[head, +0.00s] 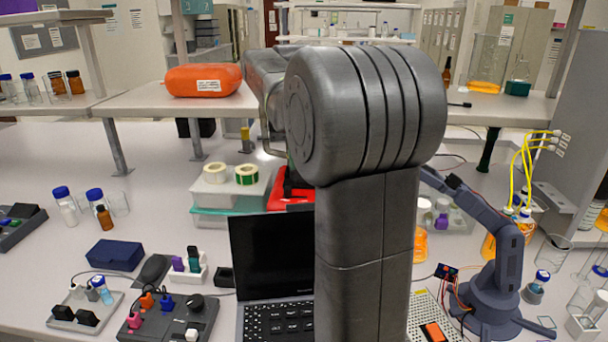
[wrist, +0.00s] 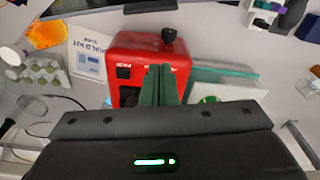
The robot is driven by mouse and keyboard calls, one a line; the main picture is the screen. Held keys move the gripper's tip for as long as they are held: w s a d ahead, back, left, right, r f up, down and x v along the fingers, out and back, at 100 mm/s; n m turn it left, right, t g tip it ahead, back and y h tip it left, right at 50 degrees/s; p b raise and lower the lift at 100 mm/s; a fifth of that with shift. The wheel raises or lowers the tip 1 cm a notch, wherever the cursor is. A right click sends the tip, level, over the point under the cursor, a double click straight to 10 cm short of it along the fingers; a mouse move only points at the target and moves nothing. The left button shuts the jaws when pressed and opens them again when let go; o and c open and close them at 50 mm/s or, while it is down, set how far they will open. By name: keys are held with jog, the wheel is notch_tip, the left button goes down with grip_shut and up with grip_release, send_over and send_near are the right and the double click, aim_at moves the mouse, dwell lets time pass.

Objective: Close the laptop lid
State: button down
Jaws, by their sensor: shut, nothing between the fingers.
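The laptop (head: 272,255) stands open on the bench in the head view, its black screen upright and facing me. Its keyboard (head: 277,319) shows in front of the screen. My arm hides the laptop's right part. My gripper (wrist: 161,68) shows in the wrist view with its dark green fingers together and nothing between them. It is over or in front of a red box. In the head view the gripper is mostly hidden behind my arm. I cannot tell for sure whether the dark strip at the top of the wrist view is the laptop.
The red box (wrist: 137,48) with a black knob lies behind the laptop. Stacked boxes with tape rolls (head: 230,187) stand left of it. A small blue-grey robot arm (head: 497,265) stands at right.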

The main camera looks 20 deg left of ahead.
notch_tip(320, 180, down, 8)
jog(key=s+d+p, duration=0.1)
jog(key=s, duration=0.1)
jog(key=shift+s+d+p, duration=0.2)
jog(key=shift+s+p, duration=0.1)
jog(key=shift+s, duration=0.05)
jog(key=shift+s+f, duration=0.1)
dwell(0.3)
